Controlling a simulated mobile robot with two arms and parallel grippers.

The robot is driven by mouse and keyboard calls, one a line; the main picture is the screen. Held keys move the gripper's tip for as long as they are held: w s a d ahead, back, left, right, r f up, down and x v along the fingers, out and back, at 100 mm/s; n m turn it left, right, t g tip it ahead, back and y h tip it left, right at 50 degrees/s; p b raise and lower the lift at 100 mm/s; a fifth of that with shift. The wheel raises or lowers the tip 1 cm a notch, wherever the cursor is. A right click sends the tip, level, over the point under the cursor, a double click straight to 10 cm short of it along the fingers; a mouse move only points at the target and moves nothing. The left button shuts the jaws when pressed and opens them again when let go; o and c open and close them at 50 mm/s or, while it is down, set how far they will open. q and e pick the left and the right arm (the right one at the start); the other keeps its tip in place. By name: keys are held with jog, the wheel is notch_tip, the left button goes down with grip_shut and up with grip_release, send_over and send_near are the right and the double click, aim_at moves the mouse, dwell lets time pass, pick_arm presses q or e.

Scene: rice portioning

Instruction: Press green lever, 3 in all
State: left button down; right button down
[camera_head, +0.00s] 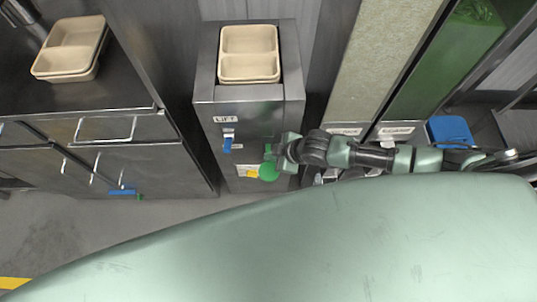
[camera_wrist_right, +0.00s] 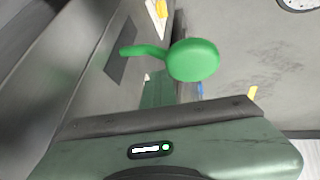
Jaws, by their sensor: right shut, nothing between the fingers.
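The green lever (camera_head: 269,172) has a round knob and sits on the front of the steel machine (camera_head: 204,93), low on its right side. In the right wrist view the green lever (camera_wrist_right: 193,60) shows a thin curved stem and a flat round knob just beyond the fingers. My right gripper (camera_head: 268,153) comes in from the right, shut and empty, right by the lever and just above the knob in the head view. I cannot tell whether it touches the lever. My left gripper is not in view.
A beige divided tray (camera_head: 249,40) sits in the machine's top. A blue lever (camera_head: 227,144) hangs under the LIFT label (camera_head: 226,119). More beige trays (camera_head: 70,48) lie on the steel counter (camera_head: 30,95) at left. A blue container (camera_head: 450,131) stands at right.

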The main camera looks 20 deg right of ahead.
jog(key=shift+w+r+p, duration=0.2)
jog(key=shift+r+p, duration=0.9)
jog(key=shift+r, duration=0.4)
jog(key=shift+w+d, duration=0.1)
jog(key=r+p, duration=0.1)
jog(key=w+r+p, duration=0.1)
jog(key=r, duration=0.1)
jog(key=r+p, duration=0.1)
jog(key=p, duration=0.1)
jog(key=shift+w+d+r, duration=0.25)
jog(key=shift+w+r, duration=0.05)
jog(key=shift+r, duration=0.05)
